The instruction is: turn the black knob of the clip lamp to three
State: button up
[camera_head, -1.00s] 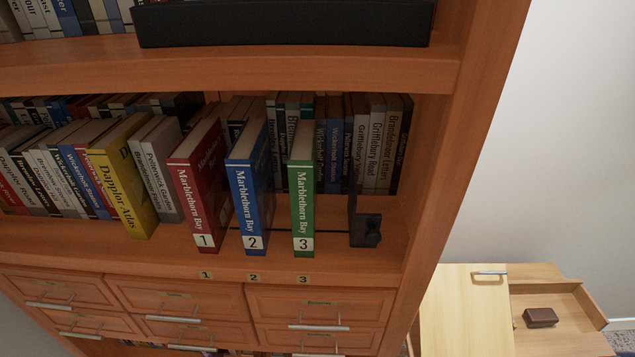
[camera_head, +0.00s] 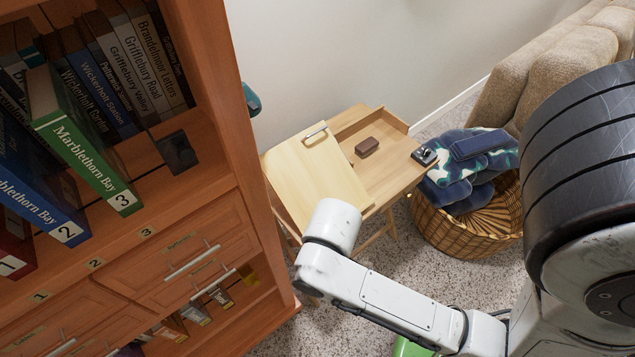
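I see no black knob and no lamp that I can make out for sure. A small teal object (camera_head: 252,99) with a dark part sticks out from the right side of the bookcase. It may be part of the clip lamp, but most of it is hidden. My white arm reaches in from the lower right, in front of the desk. My gripper's fingers do not show.
The bookcase (camera_head: 225,205) fills the left, with numbered books and a black bookend (camera_head: 178,152). A wooden desk (camera_head: 395,172) holds a brown block (camera_head: 367,147). A wicker basket (camera_head: 465,232) with blankets stands beside a beige sofa (camera_head: 575,62). Carpet lies between.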

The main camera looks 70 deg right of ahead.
aim_at(427, 152)
jog(key=z, duration=0.4)
jog(key=k+z, duration=0.1)
jog(key=z, duration=0.3)
jog(key=j+z, duration=0.1)
jog(key=z, duration=0.35)
jog(key=k+z, duration=0.1)
jog(key=z, duration=0.7)
